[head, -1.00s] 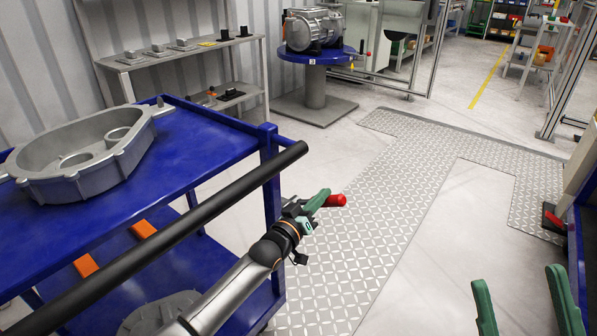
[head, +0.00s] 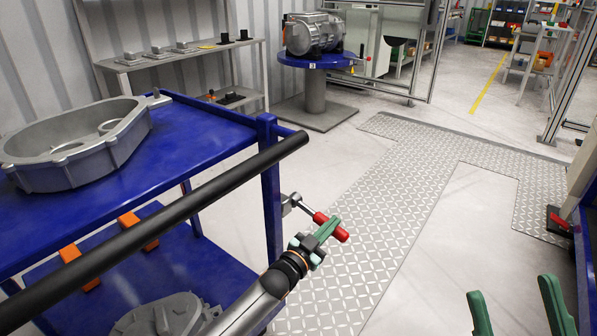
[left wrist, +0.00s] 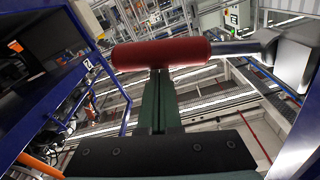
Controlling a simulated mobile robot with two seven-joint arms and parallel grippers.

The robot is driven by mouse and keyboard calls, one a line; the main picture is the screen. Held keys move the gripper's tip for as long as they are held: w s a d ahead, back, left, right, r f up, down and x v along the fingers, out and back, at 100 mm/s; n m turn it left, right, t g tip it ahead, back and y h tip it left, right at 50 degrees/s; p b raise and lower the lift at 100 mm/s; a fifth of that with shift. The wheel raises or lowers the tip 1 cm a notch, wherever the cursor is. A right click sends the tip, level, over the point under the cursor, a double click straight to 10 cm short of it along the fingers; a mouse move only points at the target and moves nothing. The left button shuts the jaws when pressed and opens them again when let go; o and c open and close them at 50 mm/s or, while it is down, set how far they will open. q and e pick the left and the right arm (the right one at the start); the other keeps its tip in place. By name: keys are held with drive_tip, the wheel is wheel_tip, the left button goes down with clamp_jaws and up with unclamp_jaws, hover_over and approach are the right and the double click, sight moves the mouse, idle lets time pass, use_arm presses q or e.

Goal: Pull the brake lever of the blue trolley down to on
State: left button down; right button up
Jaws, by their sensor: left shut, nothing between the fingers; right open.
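The blue trolley (head: 218,140) stands at the left. Its brake lever has a metal rod from a bracket near the trolley's post and a red grip (head: 332,227). The lever slopes down to the right. My left gripper (head: 328,231) is shut and empty, its green fingers over the red grip. In the left wrist view the red grip (left wrist: 160,53) lies crosswise at the tips of the closed fingers (left wrist: 158,105); whether they touch is unclear. My right gripper (head: 509,286) is open and empty at the lower right.
A black push bar (head: 160,218) runs along the trolley above my left arm. A grey casting (head: 75,150) sits on its top shelf. Orange blocks (head: 130,220) and another casting (head: 165,318) lie on the lower shelf. The tread-plate floor (head: 400,200) to the right is clear.

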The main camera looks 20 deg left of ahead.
use_arm(q)
drive_tip(key=shift+f, duration=0.3)
use_arm(e)
drive_tip(key=shift+f, duration=0.3)
use_arm(q)
drive_tip(key=shift+s+a+f, duration=0.1)
use_arm(e)
drive_tip(key=shift+r, duration=0.1)
